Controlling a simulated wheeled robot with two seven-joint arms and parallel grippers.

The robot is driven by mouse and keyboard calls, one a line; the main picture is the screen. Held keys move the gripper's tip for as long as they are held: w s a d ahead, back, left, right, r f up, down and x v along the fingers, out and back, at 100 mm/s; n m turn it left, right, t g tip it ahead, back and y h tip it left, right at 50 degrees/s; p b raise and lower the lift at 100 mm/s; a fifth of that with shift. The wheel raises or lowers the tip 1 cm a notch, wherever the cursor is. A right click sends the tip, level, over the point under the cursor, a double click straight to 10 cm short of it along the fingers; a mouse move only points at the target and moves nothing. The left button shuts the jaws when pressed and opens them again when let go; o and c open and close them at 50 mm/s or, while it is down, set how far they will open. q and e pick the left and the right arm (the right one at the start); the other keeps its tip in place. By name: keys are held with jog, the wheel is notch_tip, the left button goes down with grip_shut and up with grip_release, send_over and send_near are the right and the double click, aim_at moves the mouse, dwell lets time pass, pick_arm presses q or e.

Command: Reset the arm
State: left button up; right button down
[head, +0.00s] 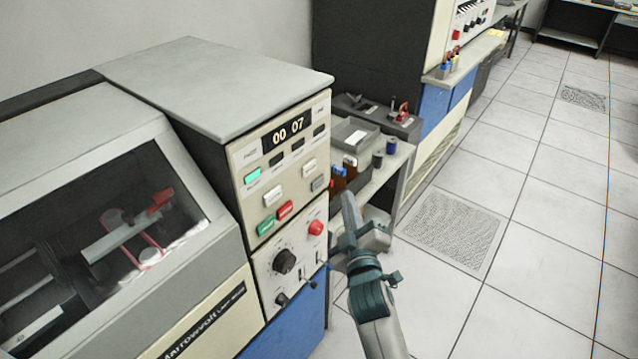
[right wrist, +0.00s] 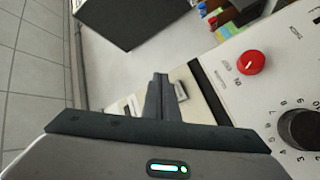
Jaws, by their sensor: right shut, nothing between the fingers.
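My right arm comes in from the bottom of the head view, and its gripper (head: 348,212) is raised beside the right edge of the machine's control panel (head: 290,165). In the right wrist view the fingers (right wrist: 160,88) are together and empty. The panel has a counter reading 00 07, a lit green button, red and green buttons, a red knob (head: 316,228) and a black dial (head: 285,261). The red knob also shows in the right wrist view (right wrist: 251,63). The gripper appears apart from the panel. My left gripper is not in view.
A machine with a glass window (head: 140,220) stands at the left. A side table (head: 385,165) behind my gripper holds a grey tray, dark cylinders and small coloured items. A tall dark cabinet (head: 375,50) stands behind it. The tiled floor (head: 540,220) at the right is clear.

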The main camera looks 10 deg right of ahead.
dwell(0.3)
jog(key=s+a+f+g+y+b, duration=0.1)
jog(key=a+f+g, duration=0.1)
jog(key=f, duration=1.1)
jog(key=s+a+f+g+y+b, duration=0.1)
jog(key=f+g, duration=0.1)
jog(key=f, duration=1.1)
jog(key=s+f+m+g+b, duration=0.15)
jog(key=s+f, duration=0.25)
jog(key=f, duration=0.4)
jog(key=s+f+g+y+p, duration=0.1)
jog(key=s+f+g, duration=0.1)
jog(key=s+f, duration=0.35)
jog(key=s+f+g+b, duration=0.1)
jog(key=s+f, duration=0.2)
jog(key=f, duration=0.6)
jog(key=s+f+m+g+b, duration=0.1)
jog(key=s+f+g, duration=0.2)
jog(key=s+f, duration=0.8)
jog(key=s+d+f+m+g, duration=0.1)
jog(key=s+f, duration=0.4)
jog(key=s, duration=0.5)
jog(key=s+d+f+m+g+b, duration=0.1)
jog(key=s+d+f+g, duration=0.2)
jog(key=s, duration=0.7)
jog(key=s+d+f+m+g+b, duration=0.1)
jog(key=s+d+f+g, duration=0.1)
jog(key=s+f, duration=0.5)
jog(key=s+d, duration=0.1)
jog(key=s, duration=0.3)
